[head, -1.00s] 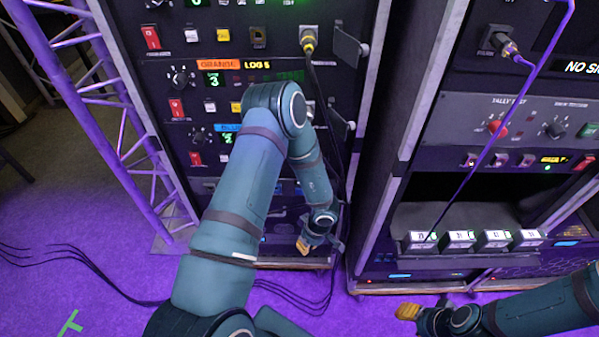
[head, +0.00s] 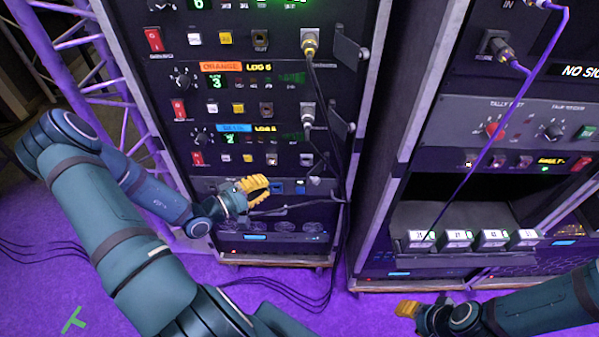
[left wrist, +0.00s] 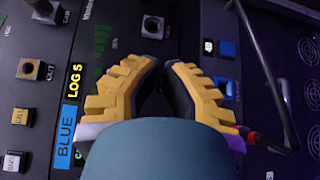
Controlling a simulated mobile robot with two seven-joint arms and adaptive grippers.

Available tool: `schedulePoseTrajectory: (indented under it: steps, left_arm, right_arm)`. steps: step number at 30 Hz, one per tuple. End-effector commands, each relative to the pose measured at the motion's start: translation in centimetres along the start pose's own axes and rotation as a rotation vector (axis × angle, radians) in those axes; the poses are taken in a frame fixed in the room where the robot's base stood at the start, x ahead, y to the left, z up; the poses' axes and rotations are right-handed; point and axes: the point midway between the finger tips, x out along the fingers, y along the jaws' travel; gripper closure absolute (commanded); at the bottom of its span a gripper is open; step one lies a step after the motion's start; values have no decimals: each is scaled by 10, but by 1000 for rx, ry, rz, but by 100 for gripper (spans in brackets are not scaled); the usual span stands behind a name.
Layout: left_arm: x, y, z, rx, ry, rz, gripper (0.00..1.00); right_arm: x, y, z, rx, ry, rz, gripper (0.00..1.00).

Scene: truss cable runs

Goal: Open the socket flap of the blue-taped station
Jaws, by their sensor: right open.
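The blue-taped station is the row under the blue tape (head: 231,128) in the left rack. The tape, next to a yellow "LOG 5" display, also shows in the left wrist view (left wrist: 66,123). The station's socket area (head: 306,159) is at the row's right end, partly behind black cables; its flap's position is unclear. My left gripper (head: 256,190), with yellow ribbed fingers, is below the row's buttons, left of and lower than the socket. In the left wrist view its fingertips (left wrist: 166,68) have a small gap, with nothing visible between them. My right gripper (head: 410,312) is low, before the right rack.
The orange-taped station (head: 220,67) is directly above. Open flaps (head: 349,48) stick out at the rack's right edge by the upper sockets. Black cables (head: 335,160) hang along that edge. A purple truss (head: 105,75) stands left of the rack.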

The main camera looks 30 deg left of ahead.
Motion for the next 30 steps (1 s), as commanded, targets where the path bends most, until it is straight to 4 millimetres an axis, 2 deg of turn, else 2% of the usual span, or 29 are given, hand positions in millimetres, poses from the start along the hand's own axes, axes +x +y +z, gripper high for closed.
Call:
schedulePoseTrajectory:
  steps: [4, 8, 22, 24, 30]
  left_arm:
    - [-5, 10, -5, 26, 25, 45, 100]
    - [8, 11, -5, 28, 23, 47, 100]
    - [96, 13, -7, 24, 23, 44, 100]
    - [96, 12, 7, 19, 23, 43, 100]
    - [101, 13, 27, 22, 24, 42, 100]
  right_arm:
    - [0, 0, 0, 0, 0, 0, 53]
    - [2, 1, 0, 0, 0, 0, 53]
    - [15, 6, -1, -1, 7, 0, 53]
    - [16, 6, -2, -1, 7, 0, 53]
    - [18, 7, -2, -1, 9, 1, 53]
